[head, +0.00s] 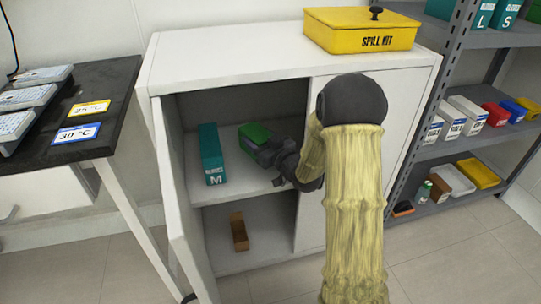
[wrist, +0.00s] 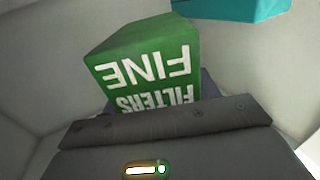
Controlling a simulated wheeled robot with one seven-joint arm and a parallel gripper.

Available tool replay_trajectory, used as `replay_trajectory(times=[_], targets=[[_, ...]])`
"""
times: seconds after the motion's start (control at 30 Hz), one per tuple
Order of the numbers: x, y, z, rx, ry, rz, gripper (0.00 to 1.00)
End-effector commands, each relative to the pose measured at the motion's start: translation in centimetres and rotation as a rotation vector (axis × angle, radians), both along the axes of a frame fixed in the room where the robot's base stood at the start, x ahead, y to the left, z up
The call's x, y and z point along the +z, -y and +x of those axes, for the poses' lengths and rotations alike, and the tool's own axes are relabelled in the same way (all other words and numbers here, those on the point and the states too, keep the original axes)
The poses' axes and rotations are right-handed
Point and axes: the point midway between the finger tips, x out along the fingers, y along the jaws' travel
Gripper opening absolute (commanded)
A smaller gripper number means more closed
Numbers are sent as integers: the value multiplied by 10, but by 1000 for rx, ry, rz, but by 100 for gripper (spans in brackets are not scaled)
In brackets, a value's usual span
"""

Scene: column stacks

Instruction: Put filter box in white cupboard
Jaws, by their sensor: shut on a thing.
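The green filter box (head: 253,134) is inside the white cupboard (head: 215,50), above the middle shelf (head: 240,187) in the open left half. In the wrist view the box (wrist: 145,65) reads "FILTERS FINE" upside down. My gripper (head: 270,151) is shut on the box and reaches in from the right. In the wrist view my gripper (wrist: 165,118) covers the near end of the box. I cannot tell whether the box touches the shelf. The cupboard's left door (head: 182,200) stands open.
A teal glove box marked M (head: 211,154) stands on the same shelf, left of the filter box; teal also shows in the wrist view (wrist: 230,8). A brown open box (head: 239,232) is on the lower level. A yellow spill kit (head: 360,30) sits on top. A grey rack (head: 460,150) stands right.

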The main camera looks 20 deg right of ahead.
Motion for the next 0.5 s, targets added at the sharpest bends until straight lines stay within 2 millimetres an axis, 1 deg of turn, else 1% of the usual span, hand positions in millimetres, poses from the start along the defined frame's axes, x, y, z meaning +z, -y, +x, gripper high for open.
replay_trajectory(times=[0.03, 0.1, 0.17, 0.23, 0.5], targets=[[-16, 0, 0, 0, -4, 2, 35], [-28, -1, 0, 1, -4, 1, 35], [-35, -1, 0, 1, -3, 1, 35], [-38, -1, 0, 1, 0, 1, 35], [-37, -1, 0, 2, 0, 0, 35]])
